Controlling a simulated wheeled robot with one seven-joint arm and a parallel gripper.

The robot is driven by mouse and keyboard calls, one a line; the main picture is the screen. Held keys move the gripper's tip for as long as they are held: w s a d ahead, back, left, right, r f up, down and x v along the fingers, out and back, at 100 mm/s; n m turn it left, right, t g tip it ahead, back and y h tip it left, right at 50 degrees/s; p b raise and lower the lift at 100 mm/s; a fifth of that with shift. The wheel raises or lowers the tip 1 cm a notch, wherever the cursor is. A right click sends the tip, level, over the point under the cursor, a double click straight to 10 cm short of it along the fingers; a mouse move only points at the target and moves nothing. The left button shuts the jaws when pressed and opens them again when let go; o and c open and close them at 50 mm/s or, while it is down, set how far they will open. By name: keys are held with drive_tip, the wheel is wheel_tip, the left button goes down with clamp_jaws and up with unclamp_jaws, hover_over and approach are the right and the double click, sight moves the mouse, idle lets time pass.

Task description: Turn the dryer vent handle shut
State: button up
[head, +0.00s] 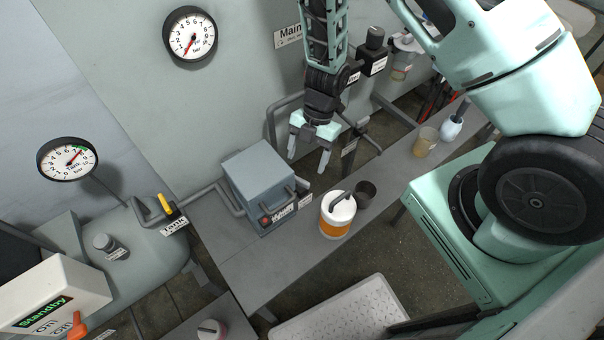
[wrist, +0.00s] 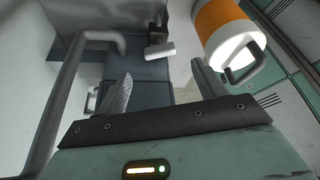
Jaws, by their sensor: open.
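My gripper (head: 308,154) is open, with its two fingers pointing down, and looks empty. It appears above and behind the right side of a blue-grey box unit (head: 262,180), in front of the wall. In the wrist view, my open fingers (wrist: 162,82) spread either side of a gap. A short pale T-shaped handle (wrist: 160,50) shows beyond them, apart from the fingers. I cannot tell for sure whether it is the dryer vent handle. No label clearly reading as the dryer vent is legible; the tag (head: 349,148) right of my gripper is too small to read.
A grey pipe (wrist: 62,110) runs close to my left finger. An orange-and-white canister (head: 336,222) stands on the bench right of the box; it also shows in the wrist view (wrist: 222,22). A dark cup (head: 366,194) is beside it. The bench front (head: 250,275) is bare.

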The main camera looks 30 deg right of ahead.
sight(301, 179)
drive_tip(key=x, duration=0.6)
drive_tip(key=shift+a+f, duration=0.1)
drive_tip(key=shift+f, duration=0.2)
